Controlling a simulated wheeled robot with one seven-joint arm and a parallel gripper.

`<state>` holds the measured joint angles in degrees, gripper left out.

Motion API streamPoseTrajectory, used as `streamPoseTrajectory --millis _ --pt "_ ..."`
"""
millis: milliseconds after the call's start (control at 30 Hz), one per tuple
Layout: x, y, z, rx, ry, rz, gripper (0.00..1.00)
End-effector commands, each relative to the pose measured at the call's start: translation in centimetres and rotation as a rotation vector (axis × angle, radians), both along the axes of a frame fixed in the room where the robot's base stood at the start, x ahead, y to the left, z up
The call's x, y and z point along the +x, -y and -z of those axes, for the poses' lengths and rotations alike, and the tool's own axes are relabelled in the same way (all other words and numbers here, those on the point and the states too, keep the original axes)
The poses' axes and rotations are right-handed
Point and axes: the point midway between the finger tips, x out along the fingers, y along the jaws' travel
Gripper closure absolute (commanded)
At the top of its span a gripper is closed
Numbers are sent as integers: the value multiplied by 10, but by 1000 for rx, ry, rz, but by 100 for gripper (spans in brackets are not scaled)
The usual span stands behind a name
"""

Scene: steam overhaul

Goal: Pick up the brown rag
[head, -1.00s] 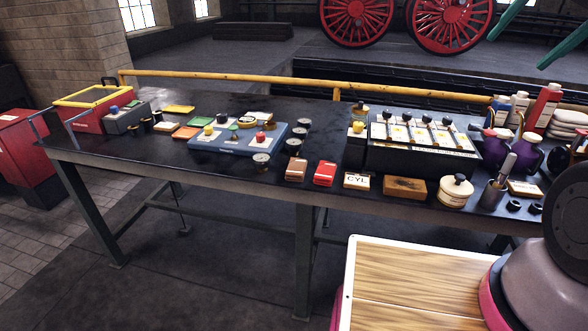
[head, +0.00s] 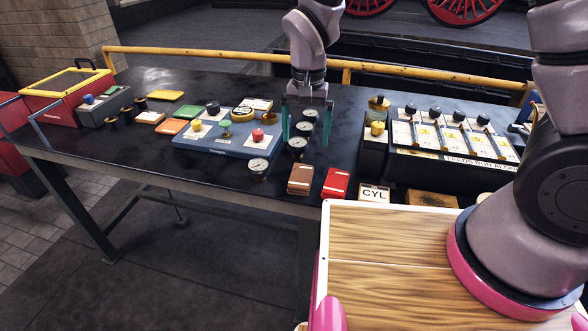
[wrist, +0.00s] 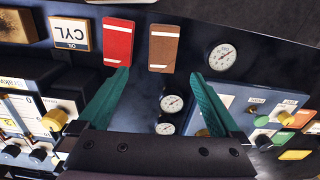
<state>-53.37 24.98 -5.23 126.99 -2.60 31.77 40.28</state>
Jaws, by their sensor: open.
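The brown rag (head: 301,179) is a folded block with a pale stripe, lying at the front edge of the dark table. In the wrist view the brown rag (wrist: 163,48) shows just past the gap between my fingertips, untouched. My gripper (head: 306,142) is open and empty with its teal fingers pointing down, above the table among the gauges and behind the rag. Both fingers of my gripper (wrist: 160,75) show wide apart in the wrist view.
A red folded rag (head: 336,183) lies right beside the brown one, then a CYL box (head: 374,193). Several round gauges (head: 259,166) stand left of and behind the rag. A blue board (head: 220,148) is at left, a lubricator block (head: 450,145) at right. A yellow rail (head: 220,57) runs behind.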

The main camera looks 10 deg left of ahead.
Motion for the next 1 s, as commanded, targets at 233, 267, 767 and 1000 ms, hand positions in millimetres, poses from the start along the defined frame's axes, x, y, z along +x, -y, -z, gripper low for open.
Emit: streamPoseTrajectory --millis 233,267,767,1000 --pt "-6 -5 34 -19 -7 -9 0" --pt "-6 -5 39 -18 -8 -8 0" --pt "-4 -5 98 -17 -7 -8 0" --pt "-4 -6 119 -14 -5 -9 0"
